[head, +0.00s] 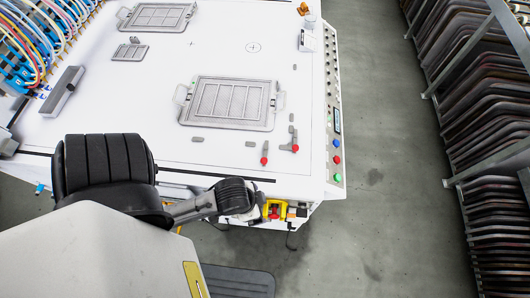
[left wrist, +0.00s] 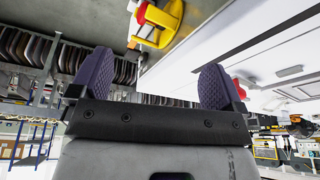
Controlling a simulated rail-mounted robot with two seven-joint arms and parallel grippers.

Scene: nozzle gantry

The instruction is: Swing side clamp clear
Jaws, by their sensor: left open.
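Two small grey clamps with red tips stand near the front right of the white table, by the framed plate (head: 228,103). One clamp (head: 265,155) is nearer the front edge, the other clamp (head: 293,140) is to its right; I cannot tell which is the side clamp. My left arm reaches to the table's front edge, and its wrist hides the fingers in the head view. In the left wrist view my left gripper (left wrist: 157,88) is open, with nothing between its purple pads. A red piece shows beside its right finger. My right gripper is not in view.
A yellow box with a red button (head: 274,209) is on the table's front edge, close to my left wrist. Side-panel buttons (head: 336,158) line the right edge. A rack of dark panels (head: 480,110) stands at right beyond clear floor (head: 385,150).

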